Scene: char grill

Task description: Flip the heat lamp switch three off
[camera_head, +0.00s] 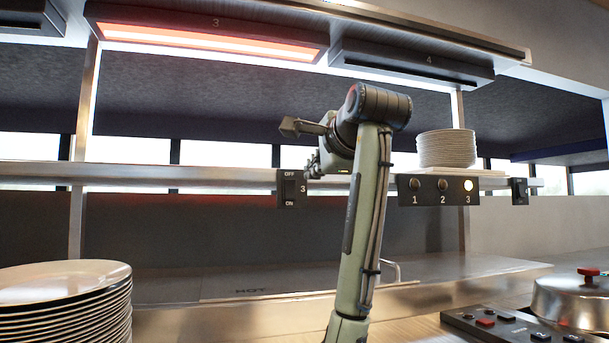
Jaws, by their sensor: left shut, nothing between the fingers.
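The heat lamp switch three (290,189) is a small black plate on the steel rail, marked OFF at the top, ON at the bottom and 3 at its right. Its rocker position is too small to tell. Heat lamp 3 (210,42) glows orange-red overhead. My left arm rises through the middle and bends over at the top. My left gripper (313,166) is shut and empty, just right of the switch's upper edge and partly hidden by its own wrist. I cannot tell whether it touches the plate. My right gripper is out of view.
Heat lamp 4 (415,62) is dark. A panel with knobs 1, 2 and 3 (438,190) has its third one lit. Another switch (520,191) is farther right. Plates are stacked on the shelf (446,149) and at lower left (65,285). A metal lid (575,300) stands lower right.

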